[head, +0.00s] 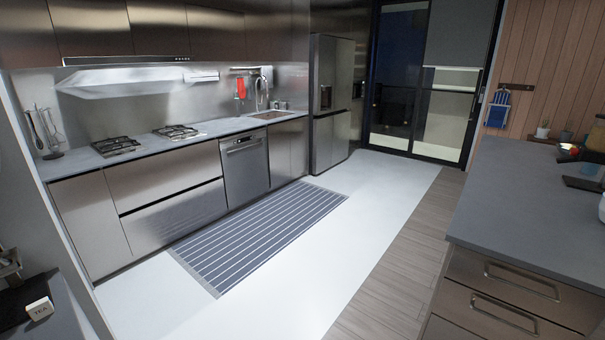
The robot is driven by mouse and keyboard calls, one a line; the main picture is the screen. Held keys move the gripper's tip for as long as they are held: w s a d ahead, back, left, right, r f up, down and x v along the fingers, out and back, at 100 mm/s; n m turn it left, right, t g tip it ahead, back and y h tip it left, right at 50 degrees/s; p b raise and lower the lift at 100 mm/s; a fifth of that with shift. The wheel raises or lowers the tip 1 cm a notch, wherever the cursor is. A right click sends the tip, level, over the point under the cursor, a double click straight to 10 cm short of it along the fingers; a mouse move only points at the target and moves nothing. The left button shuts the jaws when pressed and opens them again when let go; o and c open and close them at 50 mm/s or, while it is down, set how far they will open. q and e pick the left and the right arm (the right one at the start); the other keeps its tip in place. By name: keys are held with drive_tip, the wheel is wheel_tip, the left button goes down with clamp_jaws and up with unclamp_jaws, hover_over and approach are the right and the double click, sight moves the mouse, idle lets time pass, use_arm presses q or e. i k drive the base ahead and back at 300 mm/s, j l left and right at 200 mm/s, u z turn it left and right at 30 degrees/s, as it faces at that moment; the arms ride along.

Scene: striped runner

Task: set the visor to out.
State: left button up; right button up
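The range hood (125,60) is a slim dark-fronted strip with small controls, set under the steel upper cabinets above the hobs. A bright pale area (130,80) shows just below its front edge against the backsplash; I cannot tell whether it is the visor itself or lit wall and reflection. How far the visor stands out is not clear from here. Neither of my grippers is in view.
Two gas hobs (117,146) (179,131) sit on the grey counter below the hood. A striped runner (258,235) lies before the dishwasher (245,160). An island (530,210) stands right. A TEA box (40,309) sits lower left. The floor between is clear.

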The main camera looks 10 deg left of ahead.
sight(123, 59)
drive_tip(key=i+u, duration=0.25)
drive_tip(key=i, duration=0.3)
drive_tip(key=i+u, duration=0.25)
drive_tip(key=i, duration=0.3)
drive_tip(key=i+l+u, duration=0.25)
drive_tip(key=i, duration=0.3)
drive_tip(key=i+l+u, duration=0.3)
drive_tip(key=i, duration=0.25)
drive_tip(key=i+j+u, duration=0.1)
drive_tip(key=i+j, duration=0.25)
drive_tip(key=i+j+u, duration=0.15)
drive_tip(key=i+j, duration=0.15)
drive_tip(key=i, duration=0.3)
drive_tip(key=i+j+u, duration=0.1)
drive_tip(key=i, duration=0.35)
drive_tip(key=i+j+u, duration=0.1)
drive_tip(key=i+j, duration=0.2)
drive_tip(key=i, duration=0.2)
drive_tip(key=i+j, duration=0.15)
